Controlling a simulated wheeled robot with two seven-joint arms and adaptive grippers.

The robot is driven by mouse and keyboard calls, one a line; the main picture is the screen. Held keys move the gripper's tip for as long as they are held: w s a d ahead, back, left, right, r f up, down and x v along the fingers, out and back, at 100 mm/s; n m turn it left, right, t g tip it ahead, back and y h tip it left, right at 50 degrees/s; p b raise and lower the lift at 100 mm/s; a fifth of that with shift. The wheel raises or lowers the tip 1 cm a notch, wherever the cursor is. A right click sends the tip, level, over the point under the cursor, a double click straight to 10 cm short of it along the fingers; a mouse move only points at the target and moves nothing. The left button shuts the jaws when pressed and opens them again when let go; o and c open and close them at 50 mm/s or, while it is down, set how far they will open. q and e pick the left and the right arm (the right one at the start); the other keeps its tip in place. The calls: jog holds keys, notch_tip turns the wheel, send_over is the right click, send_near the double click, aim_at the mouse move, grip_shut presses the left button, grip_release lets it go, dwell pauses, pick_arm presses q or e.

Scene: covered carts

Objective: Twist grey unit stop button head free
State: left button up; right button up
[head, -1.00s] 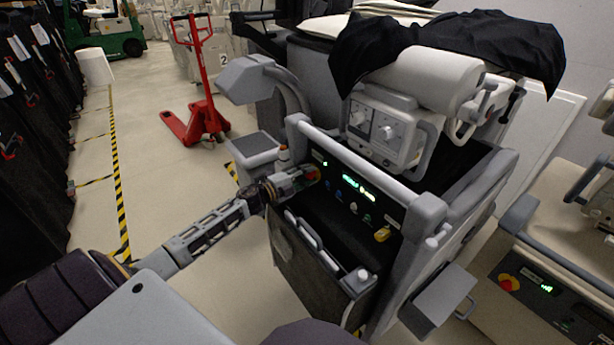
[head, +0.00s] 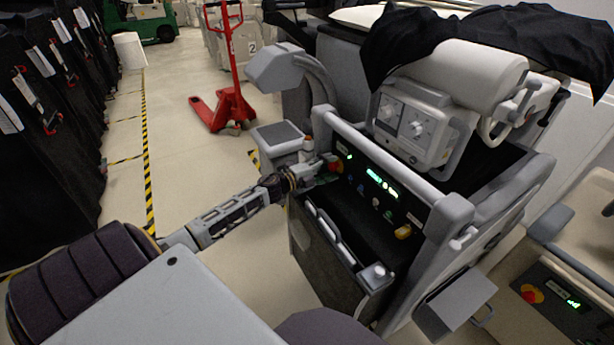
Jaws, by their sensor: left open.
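The grey unit (head: 447,216) stands at the centre right, with a black control panel (head: 366,182) along its near top edge. The red stop button head (head: 336,167) is at the left end of that panel, partly hidden by my gripper. My left gripper (head: 327,170) reaches in from the left, with its fingers open at the button head. I cannot tell whether the fingers touch it. My right gripper is not in view.
The panel also has green lit displays, small knobs and a yellow part (head: 403,232). A second cart with its own red button (head: 531,294) stands at the lower right. A red pallet jack (head: 232,105) stands behind.

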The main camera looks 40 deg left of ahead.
pick_arm(q)
jog(key=v, duration=1.1)
jog(key=shift+s, duration=0.2)
dwell(0.5)
dwell(0.9)
jog(key=shift+s+a+f, duration=0.1)
